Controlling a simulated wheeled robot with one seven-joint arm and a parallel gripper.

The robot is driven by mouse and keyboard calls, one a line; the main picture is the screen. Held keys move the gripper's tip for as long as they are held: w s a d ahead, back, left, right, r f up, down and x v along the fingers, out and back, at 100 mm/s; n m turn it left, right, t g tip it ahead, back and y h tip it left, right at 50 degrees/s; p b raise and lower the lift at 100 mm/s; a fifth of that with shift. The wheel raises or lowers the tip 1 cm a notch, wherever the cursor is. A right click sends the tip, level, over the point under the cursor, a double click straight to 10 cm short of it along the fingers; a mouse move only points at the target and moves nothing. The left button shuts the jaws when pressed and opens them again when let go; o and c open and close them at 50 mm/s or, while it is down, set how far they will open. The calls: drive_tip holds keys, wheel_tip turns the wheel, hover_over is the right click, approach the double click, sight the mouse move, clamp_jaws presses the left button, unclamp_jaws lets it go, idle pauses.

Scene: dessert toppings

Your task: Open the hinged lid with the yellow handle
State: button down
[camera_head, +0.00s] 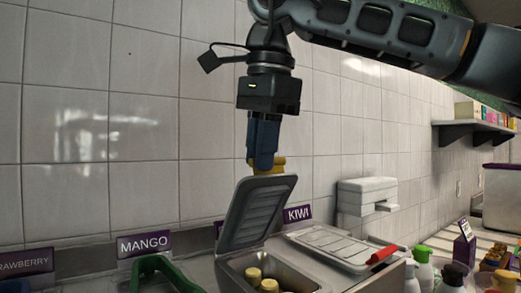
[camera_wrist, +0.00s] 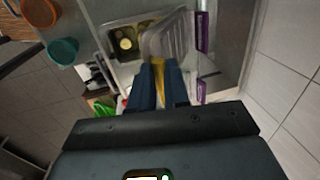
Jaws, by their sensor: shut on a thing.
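The hinged grey lid (camera_head: 258,212) stands raised and steeply tilted over its metal bin (camera_head: 232,270). Its yellow handle (camera_head: 272,167) is at the top edge. My gripper (camera_head: 265,160), with blue fingers pointing down, is shut on the yellow handle. In the wrist view, the handle (camera_wrist: 159,82) lies between the blue fingers (camera_wrist: 158,88), and the raised lid (camera_wrist: 165,38) is just beyond them. Several yellow-topped items (camera_head: 268,285) show inside the open bin. The fingers partly hide the handle.
A shut lid with a red handle (camera_head: 382,254) lies to the right. MANGO (camera_head: 144,244) and KIWI (camera_head: 298,214) signs stand along the tiled wall. A green handle (camera_head: 155,265) is at front left. A white dispenser (camera_head: 366,195) and several bottles (camera_head: 424,268) are at right.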

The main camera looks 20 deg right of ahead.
drive_tip(key=shift+r, duration=0.1)
idle(0.3)
drive_tip(key=c, duration=1)
unclamp_jaws()
drive_tip(key=shift+s+d+r+b, duration=0.1)
drive_tip(key=shift+s+r+b, duration=0.15)
drive_tip(key=shift+r, duration=1)
drive_tip(key=shift+s+d+r+b, duration=0.1)
drive_tip(key=shift+s+r, duration=0.15)
drive_tip(key=shift+r, duration=1)
drive_tip(key=shift+s+d+r+b, duration=0.1)
drive_tip(key=shift+s+r+b, duration=0.15)
drive_tip(key=shift+r, duration=1)
drive_tip(key=shift+c, duration=0.5)
